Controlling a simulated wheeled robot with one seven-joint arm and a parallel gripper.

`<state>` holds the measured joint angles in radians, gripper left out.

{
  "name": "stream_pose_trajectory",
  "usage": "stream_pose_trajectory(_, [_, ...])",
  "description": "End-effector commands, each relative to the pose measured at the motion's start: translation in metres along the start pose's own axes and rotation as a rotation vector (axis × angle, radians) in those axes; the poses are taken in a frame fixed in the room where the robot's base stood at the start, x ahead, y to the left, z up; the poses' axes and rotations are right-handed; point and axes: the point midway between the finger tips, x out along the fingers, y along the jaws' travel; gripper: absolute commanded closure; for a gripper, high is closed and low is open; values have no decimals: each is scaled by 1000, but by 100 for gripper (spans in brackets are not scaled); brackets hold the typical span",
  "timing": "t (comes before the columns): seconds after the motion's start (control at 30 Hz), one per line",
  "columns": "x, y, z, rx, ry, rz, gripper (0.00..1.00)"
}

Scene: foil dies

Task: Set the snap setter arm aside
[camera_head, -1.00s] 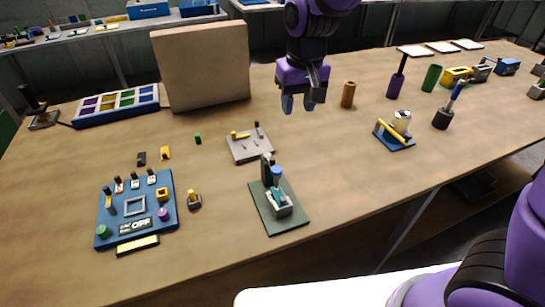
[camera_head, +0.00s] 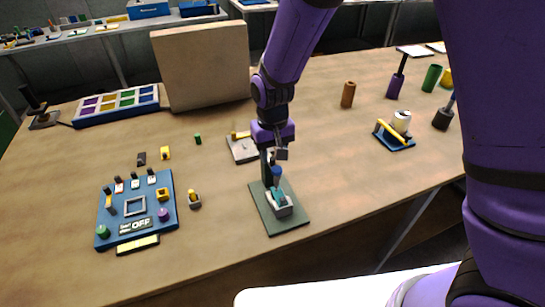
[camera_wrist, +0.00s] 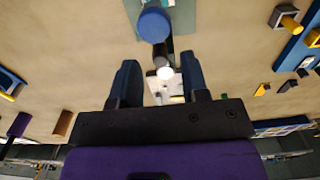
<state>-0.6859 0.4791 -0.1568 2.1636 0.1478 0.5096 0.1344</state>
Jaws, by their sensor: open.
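A small press-like device, likely the snap setter, stands on a dark green plate (camera_head: 290,221) near the table's front. It has a dark upright, a blue-topped plunger (camera_head: 277,173) and a grey block (camera_head: 281,204). My gripper (camera_head: 272,160) is directly above and behind it, pointing down and overlapping its upper part. In the wrist view, my open gripper (camera_wrist: 157,75) has its two dark blue fingers apart. Contact cannot be told.
A grey plate with a yellow lever (camera_head: 240,136) sits close behind the device. A blue panel (camera_head: 150,215) lies left, with a small yellow-topped piece (camera_head: 194,200) beside it. A brown cylinder (camera_head: 348,95) and blue-based holder (camera_head: 395,143) stand right. The table between is clear.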

Motion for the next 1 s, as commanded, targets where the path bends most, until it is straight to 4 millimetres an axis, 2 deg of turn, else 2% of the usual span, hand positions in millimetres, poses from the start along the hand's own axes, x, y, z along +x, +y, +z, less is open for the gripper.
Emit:
stream_pose_trajectory(0.2, [19, 0, 0, -1, 1, 0, 58])
stream_pose_trajectory(0.53, [22, 0, 0, -1, 1, -1, 58])
stream_pose_trajectory(0.57, [22, 0, 0, -1, 1, 0, 63])
stream_pose_trajectory(0.7, [22, 0, 0, -1, 1, 0, 95])
stream_pose_trajectory(0.73, [22, 0, 0, -1, 1, 0, 100])
stream_pose_trajectory(1.0, [22, 0, 0, -4, -1, 0, 100])
